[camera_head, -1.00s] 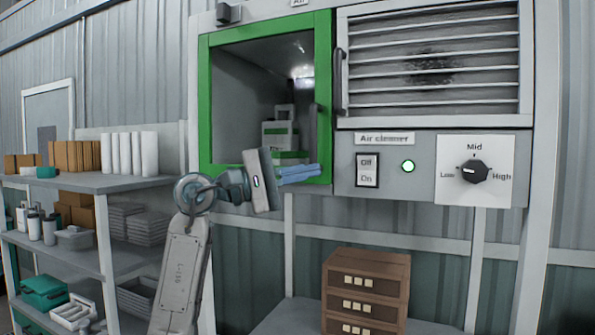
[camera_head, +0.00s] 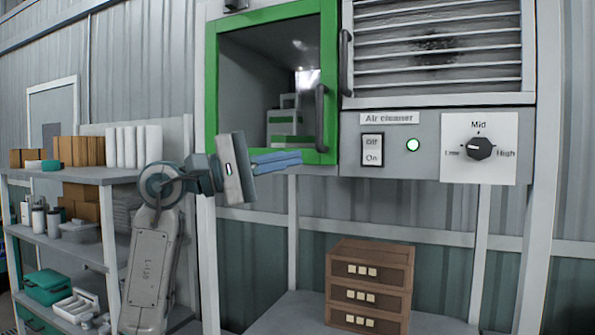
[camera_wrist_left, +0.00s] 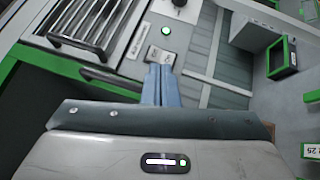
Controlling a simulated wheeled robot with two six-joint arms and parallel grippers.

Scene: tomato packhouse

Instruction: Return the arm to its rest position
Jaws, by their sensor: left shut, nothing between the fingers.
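My left gripper (camera_head: 277,162) is in the head view, just below the lower edge of the green-framed window of the air cleaner (camera_head: 400,183). Its blue fingers are closed together with nothing between them, pointing right. In the left wrist view the shut fingers (camera_wrist_left: 160,86) point toward the cabinet front with its switch and lit green light. My left arm (camera_head: 150,270) rises from the bottom left, in front of the shelf. My right gripper is not in view.
Shelves (camera_head: 85,178) with boxes, white rolls and trays stand at the left, close to my arm. A brown drawer box (camera_head: 370,285) sits on a table below the cabinet. The cabinet has an Off/On switch (camera_head: 372,149), a green light (camera_head: 413,145) and a dial (camera_head: 479,149).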

